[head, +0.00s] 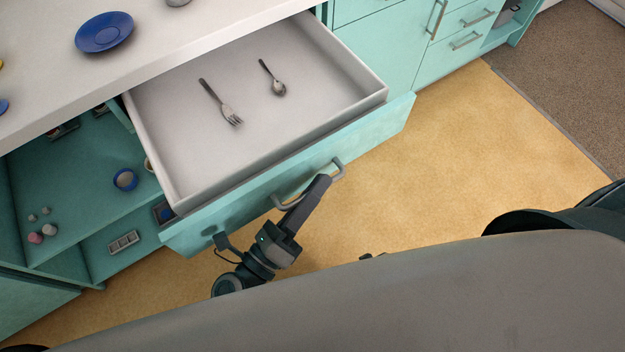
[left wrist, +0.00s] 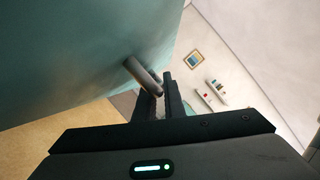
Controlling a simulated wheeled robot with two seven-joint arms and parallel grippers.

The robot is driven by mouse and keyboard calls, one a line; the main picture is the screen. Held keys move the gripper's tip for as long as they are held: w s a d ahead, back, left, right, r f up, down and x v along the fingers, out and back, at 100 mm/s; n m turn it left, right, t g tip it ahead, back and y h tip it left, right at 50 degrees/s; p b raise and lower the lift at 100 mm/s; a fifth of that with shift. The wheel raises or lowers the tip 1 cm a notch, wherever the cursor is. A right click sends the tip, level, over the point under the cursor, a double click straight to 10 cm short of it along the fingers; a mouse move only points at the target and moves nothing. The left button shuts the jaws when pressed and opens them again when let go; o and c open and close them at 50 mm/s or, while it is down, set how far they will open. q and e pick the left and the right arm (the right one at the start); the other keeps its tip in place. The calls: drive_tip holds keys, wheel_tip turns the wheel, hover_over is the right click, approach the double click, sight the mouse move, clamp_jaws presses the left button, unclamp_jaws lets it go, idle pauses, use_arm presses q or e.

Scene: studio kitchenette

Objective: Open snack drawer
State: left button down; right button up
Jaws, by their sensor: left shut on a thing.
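The drawer (head: 290,185) is pulled well out from under the counter in the head view. Its front is turquoise and its inside is pale. A fork (head: 222,103) and a spoon (head: 274,80) lie apart on its floor. The grey bar handle (head: 338,168) is on the outer face of the drawer front. My left gripper (head: 324,182) is shut on the handle. In the left wrist view the handle (left wrist: 142,76) passes between the fingers (left wrist: 160,92), beside the turquoise front. My right gripper is not in view.
A blue plate (head: 104,32) is on the white counter (head: 40,80). Open shelves (head: 80,190) at the left hold several small items. More closed drawers (head: 465,25) are at the upper right. The tan floor (head: 450,160) right of the drawer is clear.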

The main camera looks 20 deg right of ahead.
use_arm(q)
drive_tip(key=c, duration=2.1)
unclamp_jaws()
drive_tip(key=shift+a+f, duration=0.1)
